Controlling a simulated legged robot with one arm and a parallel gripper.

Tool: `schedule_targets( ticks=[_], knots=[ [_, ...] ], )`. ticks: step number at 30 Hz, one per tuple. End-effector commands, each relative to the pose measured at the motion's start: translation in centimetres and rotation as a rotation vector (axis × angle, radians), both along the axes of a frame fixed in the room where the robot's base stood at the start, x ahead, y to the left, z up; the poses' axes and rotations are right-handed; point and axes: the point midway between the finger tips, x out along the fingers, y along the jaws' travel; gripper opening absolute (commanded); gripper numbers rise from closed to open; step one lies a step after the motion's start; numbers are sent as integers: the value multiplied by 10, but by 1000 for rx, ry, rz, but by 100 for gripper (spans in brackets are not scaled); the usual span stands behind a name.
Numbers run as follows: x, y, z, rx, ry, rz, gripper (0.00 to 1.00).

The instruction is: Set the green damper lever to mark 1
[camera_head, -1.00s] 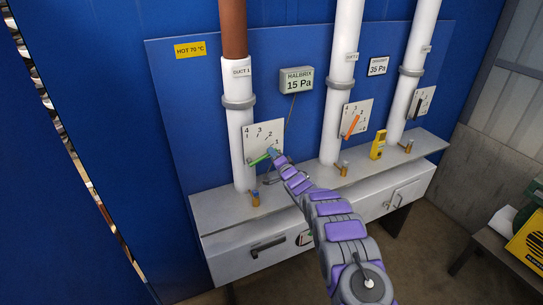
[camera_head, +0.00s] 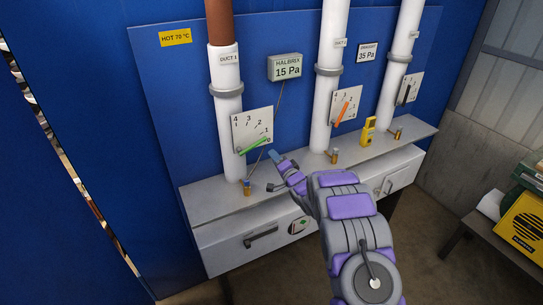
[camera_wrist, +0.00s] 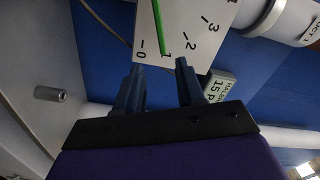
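The green damper lever (camera_head: 254,146) is on the white dial plate (camera_head: 240,122) on the duct 1 pipe. In the wrist view the lever (camera_wrist: 159,28) ends close beside mark 1, between marks 0 and 2. In the head view its tip lies low on the scale, just below the figure 1. My gripper (camera_head: 275,156) is below and right of the lever tip, apart from it. In the wrist view the gripper's two fingers (camera_wrist: 158,80) are spread with nothing between them, and the lever tip shows beyond the gap.
An orange lever (camera_head: 343,110) and a dark lever (camera_head: 407,92) sit on dials to the right. A grey ledge (camera_head: 215,200) with brass fittings (camera_head: 247,188) runs below the pipes. A yellow device (camera_head: 368,130) stands on it. A Halbrix display (camera_head: 286,67) reads 15 Pa.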

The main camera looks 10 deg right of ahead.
Motion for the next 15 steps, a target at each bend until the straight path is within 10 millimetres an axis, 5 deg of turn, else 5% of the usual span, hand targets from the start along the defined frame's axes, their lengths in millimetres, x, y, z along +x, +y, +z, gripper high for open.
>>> schedule_targets(
  ticks=[15],
  knots=[
    [-36, -11, -1, 0, 3, 0, 38]
  ],
)
